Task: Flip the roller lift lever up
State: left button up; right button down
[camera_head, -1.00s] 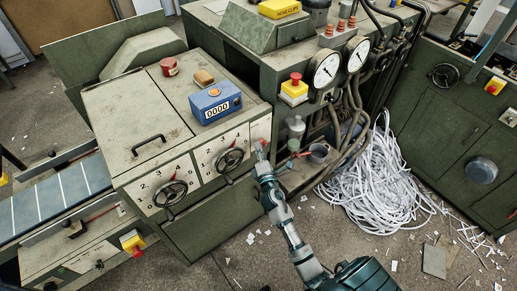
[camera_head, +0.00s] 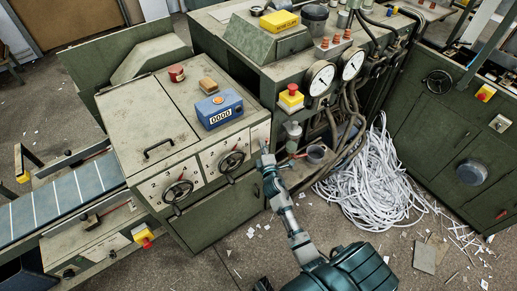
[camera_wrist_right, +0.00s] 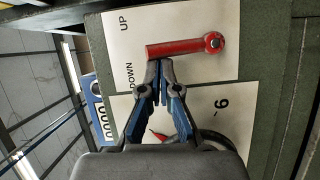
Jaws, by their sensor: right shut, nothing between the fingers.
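The roller lift lever is a red bar in the right wrist view (camera_wrist_right: 185,47). Its round pivot is at the right, and its free end points left, between the printed words UP and DOWN on a pale plate (camera_wrist_right: 185,18). My right gripper (camera_wrist_right: 158,68) is shut and empty. Its fingertips are right at the lever's DOWN side near the free end; I cannot tell whether they touch. In the head view my right gripper (camera_head: 267,157) is at the right end of the machine's front panel and mostly hides the lever. I do not see my left gripper.
Two handwheels (camera_head: 177,192) with number dials are left of the gripper. A blue counter box (camera_head: 218,108) sits on top. White strips (camera_head: 370,180) are heaped on the floor.

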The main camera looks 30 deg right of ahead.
jog(key=d+m+p, duration=0.1)
jog(key=p, duration=0.2)
jog(key=d+r+m+g+p, duration=0.1)
jog(key=m+p, duration=0.1)
jog(key=p, duration=0.1)
jog(key=shift+d+r+y, duration=0.1)
jog(key=shift+d+y, duration=0.05)
jog(key=shift+y, duration=0.25)
jog(key=shift+w+d+f+m+g+p, duration=0.15)
jog(key=shift+d+m+g+p, duration=0.1)
jog(key=shift+d+p, duration=0.15)
jog(key=shift+s+d+f+m+g+p, duration=0.15)
jog(key=shift+d+m+p, duration=0.1)
jog(key=shift+p, duration=0.25)
jog(key=shift+w, duration=0.15)
